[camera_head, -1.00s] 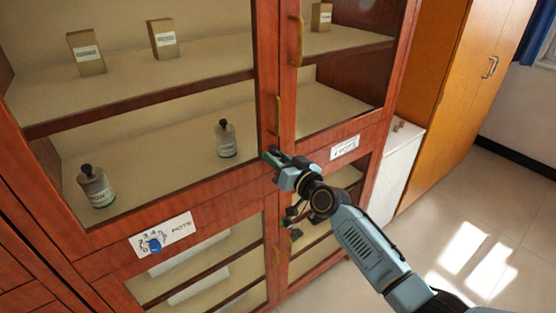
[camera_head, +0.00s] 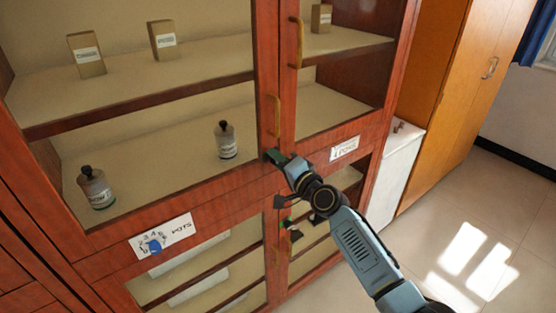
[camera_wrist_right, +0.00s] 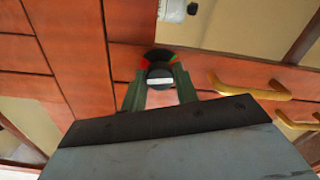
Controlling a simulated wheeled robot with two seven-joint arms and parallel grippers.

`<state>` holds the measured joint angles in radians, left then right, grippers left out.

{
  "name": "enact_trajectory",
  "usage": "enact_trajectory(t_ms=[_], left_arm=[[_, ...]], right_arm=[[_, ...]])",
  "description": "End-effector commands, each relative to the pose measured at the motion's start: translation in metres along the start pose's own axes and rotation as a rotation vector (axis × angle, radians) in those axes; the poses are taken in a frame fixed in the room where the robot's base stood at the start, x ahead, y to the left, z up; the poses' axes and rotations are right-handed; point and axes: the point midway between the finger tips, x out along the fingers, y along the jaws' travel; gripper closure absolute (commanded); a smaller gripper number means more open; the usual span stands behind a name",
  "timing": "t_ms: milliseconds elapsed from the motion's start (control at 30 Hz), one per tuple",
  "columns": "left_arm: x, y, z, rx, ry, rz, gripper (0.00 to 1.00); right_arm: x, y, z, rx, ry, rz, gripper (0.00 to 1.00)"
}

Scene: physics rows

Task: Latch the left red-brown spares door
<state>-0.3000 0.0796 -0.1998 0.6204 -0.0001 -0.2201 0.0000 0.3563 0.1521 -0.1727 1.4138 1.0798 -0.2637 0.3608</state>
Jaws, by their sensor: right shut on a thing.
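The left red-brown door (camera_head: 262,60) is a glazed frame and looks flush with the cabinet front. Its brass handle (camera_head: 277,115) stands upright near the door's right edge. My right gripper (camera_head: 275,156) is just below this handle, at the meeting edge of the two doors. In the right wrist view its green-grey fingers (camera_wrist_right: 160,92) lie on both sides of a round dark knob (camera_wrist_right: 159,74) and are shut on it. A red and green dial shows behind the knob. In the head view the gripper hides the knob. My left gripper is out of view.
The right door has a brass handle (camera_head: 296,42) close beside. Small boxes and bottles (camera_head: 225,140) stand inside. A white cabinet (camera_head: 398,165) and open floor are to the right.

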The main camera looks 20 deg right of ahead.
Motion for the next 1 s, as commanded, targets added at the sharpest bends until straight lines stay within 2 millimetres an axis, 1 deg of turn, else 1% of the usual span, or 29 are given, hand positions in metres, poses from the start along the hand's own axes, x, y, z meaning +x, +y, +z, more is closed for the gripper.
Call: enact_trajectory(t_ms=[200, 400, 967, 1000], left_arm=[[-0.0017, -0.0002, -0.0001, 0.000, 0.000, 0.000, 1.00], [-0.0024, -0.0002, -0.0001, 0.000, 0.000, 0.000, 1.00], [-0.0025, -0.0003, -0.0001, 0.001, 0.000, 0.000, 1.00], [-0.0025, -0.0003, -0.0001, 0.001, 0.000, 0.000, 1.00]], right_arm=[[0.0000, 0.0000, 0.0007, 0.124, -0.001, 0.001, 0.93], [0.0000, 0.0001, 0.0007, 0.188, -0.002, 0.001, 0.93], [0.0000, 0.0003, 0.0006, 0.212, -0.001, 0.000, 0.93], [0.0000, 0.0003, 0.0006, 0.212, -0.001, 0.000, 0.65]])
